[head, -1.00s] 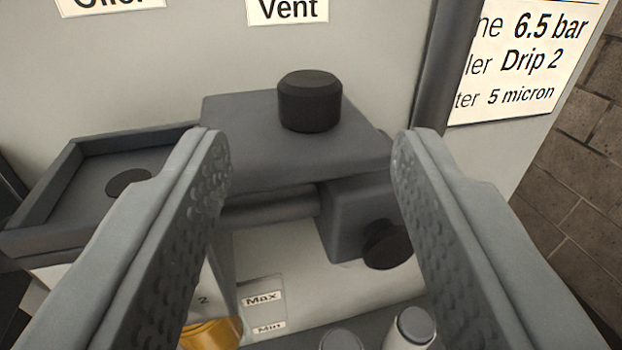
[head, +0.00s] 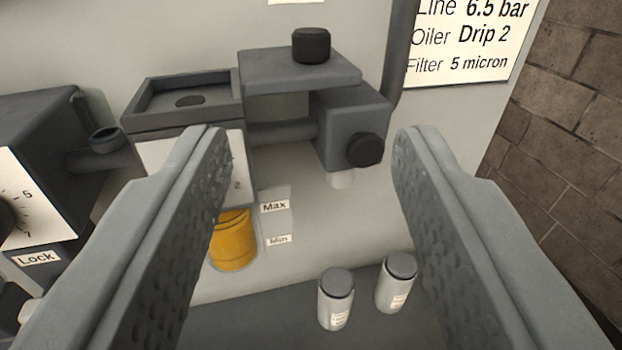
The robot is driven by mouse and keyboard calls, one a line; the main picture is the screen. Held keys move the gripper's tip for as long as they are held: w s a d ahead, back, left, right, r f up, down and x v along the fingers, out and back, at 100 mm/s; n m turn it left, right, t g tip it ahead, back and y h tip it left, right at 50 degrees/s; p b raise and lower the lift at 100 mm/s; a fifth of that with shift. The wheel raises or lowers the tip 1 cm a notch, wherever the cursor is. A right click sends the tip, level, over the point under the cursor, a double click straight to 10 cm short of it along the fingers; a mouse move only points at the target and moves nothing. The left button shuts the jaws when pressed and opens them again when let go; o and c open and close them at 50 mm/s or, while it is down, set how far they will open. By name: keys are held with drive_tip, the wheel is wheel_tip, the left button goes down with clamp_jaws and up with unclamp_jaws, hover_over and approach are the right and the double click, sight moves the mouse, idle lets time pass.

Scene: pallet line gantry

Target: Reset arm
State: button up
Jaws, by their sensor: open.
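My gripper (head: 308,135) is open and empty, its two grey dimpled fingers reaching up from the lower corners of the head view. Between and beyond the fingers is a grey block assembly on the panel. It has a black round knob (head: 311,45) on a flat top plate (head: 300,70) and a second black knob (head: 365,150) on the front of the block (head: 345,125). The fingers appear apart from all of these. The left finger hides part of the white-faced unit and the yellow bowl beside it.
An open grey tray-topped unit (head: 145,100) stands left, above a yellow bowl (head: 233,240) beside Max and Min labels. Two small capped bottles (head: 336,300) (head: 397,285) stand on a dark ledge (head: 250,325). A dial unit (head: 50,130) is far left, a sign (head: 465,40) upper right, a brick wall (head: 560,130) right.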

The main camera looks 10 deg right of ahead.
drive_tip(key=shift+s, duration=0.1)
drive_tip(key=s+a+f+n+y, duration=0.1)
drive_tip(key=s+a+f+y, duration=0.1)
drive_tip(key=s+f, duration=0.7)
drive_tip(key=s+a+f+n+y, duration=0.1)
drive_tip(key=s+f, duration=0.8)
drive_tip(key=s, duration=1)
drive_tip(key=shift+s+a+f+n+y, duration=0.3)
drive_tip(key=shift+s+a+y, duration=0.05)
drive_tip(key=shift+a+y, duration=0.2)
drive_tip(key=shift+d, duration=0.1)
idle(0.4)
